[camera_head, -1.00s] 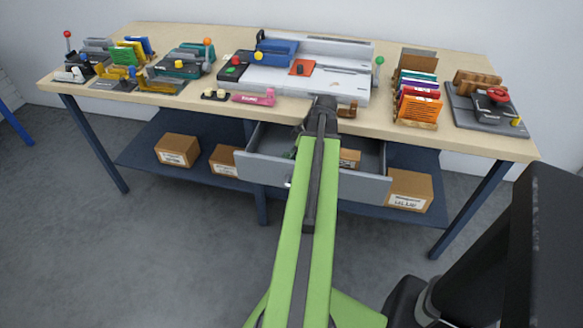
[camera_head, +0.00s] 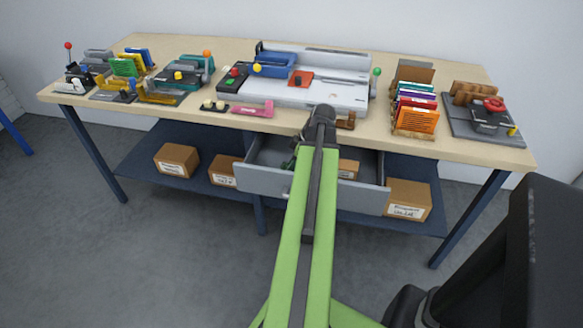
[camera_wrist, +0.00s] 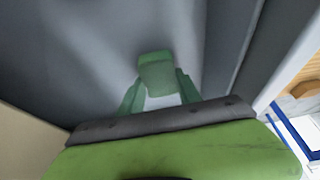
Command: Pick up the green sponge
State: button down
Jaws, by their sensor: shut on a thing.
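The green sponge (camera_wrist: 156,72) shows in the wrist view as a small green block between the tips of my gripper (camera_wrist: 158,92). My gripper is shut on it. Around them is the grey inside of the open drawer (camera_head: 310,190) under the bench top. I cannot tell whether the sponge still touches the drawer floor. In the head view my arm reaches over the drawer front and hides part of the drawer. A small dark green patch shows inside the drawer just left of my arm; I cannot tell whether it is sponge or gripper.
The drawer walls stand close around my gripper. The bench top (camera_head: 370,147) above holds a grey-white machine (camera_head: 310,90), a rack of coloured sheets (camera_head: 415,108), a pink piece (camera_head: 252,110) and a red-knobbed device (camera_head: 492,112). Cardboard boxes (camera_head: 408,200) stand on the shelf below.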

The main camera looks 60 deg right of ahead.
notch_tip(320, 180, up, 5)
jog(key=p, duration=0.4)
jog(key=shift+f, duration=0.2)
jog(key=s+d+r+p, duration=0.1)
jog(key=s+r+p, duration=0.5)
jog(key=s, duration=0.5)
jog(key=shift+s, duration=0.35)
